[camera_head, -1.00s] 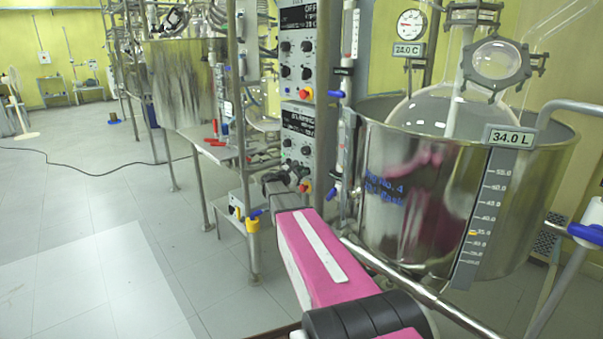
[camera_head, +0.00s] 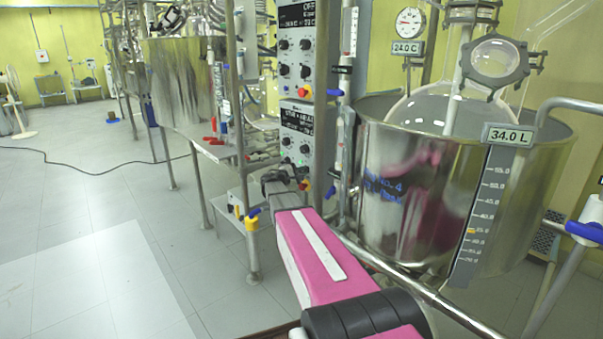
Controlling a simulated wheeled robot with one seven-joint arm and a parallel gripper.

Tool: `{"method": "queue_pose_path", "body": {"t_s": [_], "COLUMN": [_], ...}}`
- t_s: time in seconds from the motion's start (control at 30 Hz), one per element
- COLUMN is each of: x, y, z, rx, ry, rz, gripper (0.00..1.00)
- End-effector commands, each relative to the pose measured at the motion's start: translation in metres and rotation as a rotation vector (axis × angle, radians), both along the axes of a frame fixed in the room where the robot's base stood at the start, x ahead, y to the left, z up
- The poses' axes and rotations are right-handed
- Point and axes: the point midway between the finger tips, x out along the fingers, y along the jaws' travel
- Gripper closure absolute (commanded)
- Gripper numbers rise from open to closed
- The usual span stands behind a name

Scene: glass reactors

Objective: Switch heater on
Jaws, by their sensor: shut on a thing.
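Two grey control boxes are stacked on a metal post left of the large steel vessel. The upper box (camera_head: 297,48) has a dark display with "OFF" on it, several black knobs and a red-and-yellow button. The lower box (camera_head: 298,138) has a lit display with small text and knobs beneath it. My gripper (camera_head: 291,175) is at the lower part of the lower box, shut on a knob there. The knob is mostly hidden by the gripper. A red-and-yellow button (camera_head: 304,185) shows just right of my gripper. Which control is the heater's cannot be read.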

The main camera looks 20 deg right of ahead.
Motion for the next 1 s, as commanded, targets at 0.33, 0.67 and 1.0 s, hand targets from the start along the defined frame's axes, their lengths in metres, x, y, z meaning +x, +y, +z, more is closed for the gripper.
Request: {"method": "queue_pose_path", "body": {"t_s": [0.33,0.67,1.0], "x": [-0.001,0.0,-0.009], "y": [0.0,0.0,0.022], "z": [0.0,0.0,0.0], "rx": [0.005,0.003,0.004], "ry": [-0.008,-0.006,-0.006], "rz": [-0.001,0.0,0.001], "gripper": [1.0,0.56,0.56]}}
